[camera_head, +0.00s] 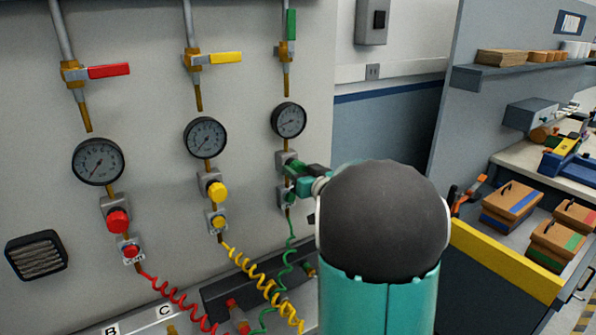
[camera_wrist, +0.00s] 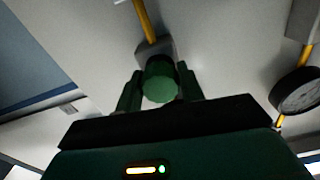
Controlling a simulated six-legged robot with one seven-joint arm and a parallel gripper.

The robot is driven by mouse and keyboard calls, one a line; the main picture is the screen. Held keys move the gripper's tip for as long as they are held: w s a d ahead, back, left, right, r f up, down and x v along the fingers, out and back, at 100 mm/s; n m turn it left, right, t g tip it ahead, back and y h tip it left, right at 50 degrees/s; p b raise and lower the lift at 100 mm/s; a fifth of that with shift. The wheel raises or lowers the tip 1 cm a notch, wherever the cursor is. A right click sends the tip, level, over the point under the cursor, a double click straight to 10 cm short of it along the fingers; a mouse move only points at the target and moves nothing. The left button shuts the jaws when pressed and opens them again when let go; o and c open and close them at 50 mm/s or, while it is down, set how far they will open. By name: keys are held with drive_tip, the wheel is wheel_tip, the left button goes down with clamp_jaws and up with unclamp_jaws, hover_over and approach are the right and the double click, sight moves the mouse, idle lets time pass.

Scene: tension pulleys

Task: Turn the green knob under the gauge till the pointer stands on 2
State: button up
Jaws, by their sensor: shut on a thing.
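The gauge (camera_head: 289,119) on the right-hand line of the wall panel has a dark rim and a pale face. Its pointer is too small to read. Below it the green knob (camera_wrist: 160,82) shows in the wrist view, on a grey valve body with a brass pipe. My gripper (camera_wrist: 160,88) has one finger on each side of the knob and is shut on it. In the head view my gripper (camera_head: 302,174) is at the valve under that gauge, and the fingers and wrist hide most of the knob.
Gauges with yellow (camera_head: 217,190) and red (camera_head: 118,221) knobs stand to the left. A green lever (camera_head: 291,25) is above. A green coiled hose (camera_head: 287,258) hangs below. Another gauge (camera_wrist: 298,92) is at the right in the wrist view. A drawer (camera_head: 505,258) with boxes stands right.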

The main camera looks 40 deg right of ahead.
drive_tip(key=shift+m, duration=0.6)
drive_tip(key=o, duration=1)
drive_tip(key=shift+s, duration=0.1)
drive_tip(key=s+a, duration=0.1)
drive_tip(key=s, duration=1.2)
drive_tip(key=shift+s+a, duration=0.25)
